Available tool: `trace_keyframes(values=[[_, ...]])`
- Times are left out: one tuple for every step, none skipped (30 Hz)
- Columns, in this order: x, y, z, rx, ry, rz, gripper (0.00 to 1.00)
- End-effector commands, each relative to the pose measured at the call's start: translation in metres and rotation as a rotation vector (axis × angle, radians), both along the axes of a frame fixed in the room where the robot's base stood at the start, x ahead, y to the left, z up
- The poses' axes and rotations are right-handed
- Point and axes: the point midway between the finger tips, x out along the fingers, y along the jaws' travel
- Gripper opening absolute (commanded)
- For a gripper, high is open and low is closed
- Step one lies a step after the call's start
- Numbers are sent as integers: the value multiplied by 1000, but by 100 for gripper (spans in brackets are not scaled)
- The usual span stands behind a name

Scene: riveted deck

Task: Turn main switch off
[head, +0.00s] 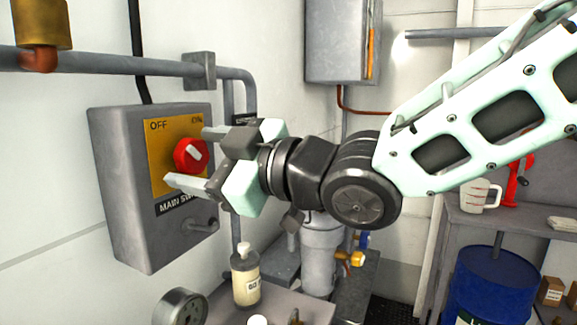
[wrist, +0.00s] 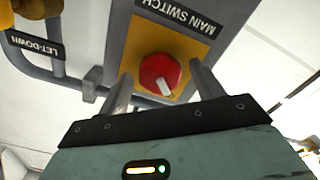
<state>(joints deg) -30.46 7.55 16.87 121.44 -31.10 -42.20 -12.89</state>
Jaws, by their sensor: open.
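The main switch is a red round knob (head: 190,154) with a white pointer, on a yellow plate (head: 158,178) on the front of a grey box (head: 123,190). OFF is printed at the plate's upper left, ON at its upper right. I cannot tell for sure which word the pointer faces. My gripper (head: 187,157) is open, its fingers on either side of the knob, one above and one below in the head view. In the wrist view, the knob (wrist: 157,70) shows between the two fingers (wrist: 162,86), with gaps visible; contact is not clear.
A small lever (head: 200,226) sits below the switch label. Grey pipe (head: 110,67) runs above the box. A pump bottle (head: 245,278) and a gauge (head: 180,308) are below. A grey cabinet (head: 335,42) hangs behind; a blue drum (head: 493,285) stands right.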

Motion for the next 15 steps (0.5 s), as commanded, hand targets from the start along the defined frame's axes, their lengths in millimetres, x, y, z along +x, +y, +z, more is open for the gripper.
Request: trace_keyframes(values=[[-1, -5, 0, 0, 0, -2, 66], [-2, -8, 0, 0, -1, -2, 66], [-5, -13, 0, 0, -2, -2, 66], [-7, -18, 0, -1, -3, -2, 66], [-9, -24, 0, 0, -3, -2, 66], [-12, -32, 0, 0, -3, -4, 66], [-15, -38, 1, -1, -5, -4, 66], [-18, -45, 0, 0, -3, -4, 66], [-22, -54, 0, -1, -5, -4, 66], [-24, -60, 1, 0, -4, -5, 66], [-27, -67, 0, -1, -5, -4, 66], [-31, -76, 1, 0, -4, -5, 66], [-34, -82, 0, 0, -4, -4, 66], [-36, -89, 1, 0, -4, -5, 66], [-40, -98, 1, -1, -5, -4, 66]])
